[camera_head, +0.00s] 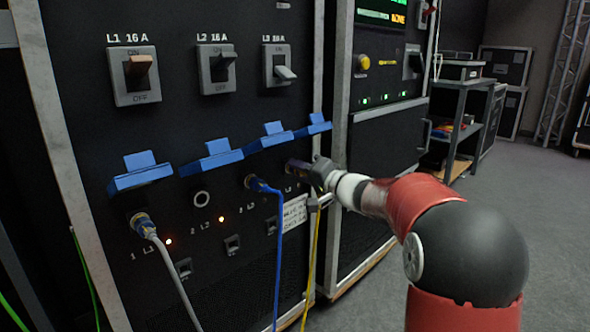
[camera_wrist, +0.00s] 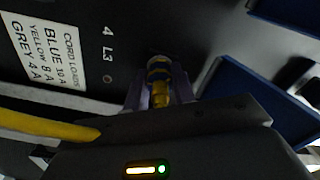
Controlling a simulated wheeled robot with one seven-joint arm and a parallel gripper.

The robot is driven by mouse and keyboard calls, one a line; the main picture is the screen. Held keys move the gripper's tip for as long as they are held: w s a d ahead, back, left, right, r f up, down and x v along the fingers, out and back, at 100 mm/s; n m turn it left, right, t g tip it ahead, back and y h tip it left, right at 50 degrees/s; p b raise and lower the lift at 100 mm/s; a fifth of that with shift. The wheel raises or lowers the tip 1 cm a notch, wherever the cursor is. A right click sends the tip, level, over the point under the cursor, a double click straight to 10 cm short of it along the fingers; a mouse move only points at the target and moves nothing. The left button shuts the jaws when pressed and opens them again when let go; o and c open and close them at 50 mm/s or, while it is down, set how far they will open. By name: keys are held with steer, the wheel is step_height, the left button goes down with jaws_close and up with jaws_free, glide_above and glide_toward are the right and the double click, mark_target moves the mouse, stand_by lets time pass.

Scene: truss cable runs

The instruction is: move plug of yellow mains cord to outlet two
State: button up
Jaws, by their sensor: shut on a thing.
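My gripper (camera_head: 308,171) is at the fourth outlet position on the dark panel, shut on the plug (camera_wrist: 160,85) of the yellow mains cord. In the wrist view my gripper (camera_wrist: 160,98) has a finger on each side of the plug, beside the label "4 L3". The plug points at the panel; I cannot tell how deep it sits. The yellow cord (camera_head: 315,250) hangs down from there and also shows in the wrist view (camera_wrist: 45,124). Outlet two (camera_head: 201,199), a round socket, is empty, with its blue flap (camera_head: 211,159) raised.
A grey cord plug (camera_head: 143,225) sits in outlet one and a blue cord plug (camera_head: 257,184) in outlet three, either side of outlet two. Breaker switches (camera_head: 137,75) are above. A load label (camera_head: 294,213) is lower right. Floor at right is clear.

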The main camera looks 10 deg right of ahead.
steer(key=shift+r+n, duration=0.1)
steer(key=shift+n, duration=1.3)
steer(key=shift+a+n, duration=0.1)
steer(key=shift+n, duration=1.3)
steer(key=shift+s, duration=0.1)
steer(key=shift+v, duration=2.35)
